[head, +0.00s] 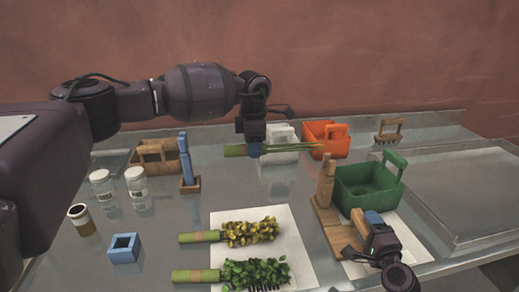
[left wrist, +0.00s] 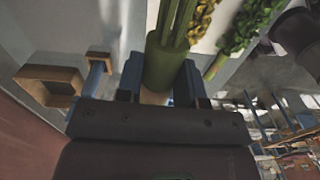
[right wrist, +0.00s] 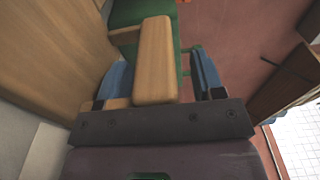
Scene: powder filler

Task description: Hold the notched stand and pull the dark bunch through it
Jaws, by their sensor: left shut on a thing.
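The wooden notched stand (head: 326,226) has a flat base and a tall upright at its back left; I cannot make out the notch. My right gripper (head: 374,218) is open at its front right end, its blue fingers on either side of a wooden block (right wrist: 155,62), with a gap on one side. My left gripper (head: 254,148) is shut on a green-handled bunch (head: 234,151) of thin bare stems, held level above the back of the table. The handle also shows in the left wrist view (left wrist: 164,64). A dark green leafy bunch (head: 258,272) lies in front.
A yellow-leaved bunch (head: 250,232) lies on a white sheet (head: 284,217). A green caddy (head: 366,186) stands close behind the stand. An orange caddy (head: 327,140), a white caddy (head: 283,146), a wooden caddy (head: 155,157) and jars (head: 136,185) stand around.

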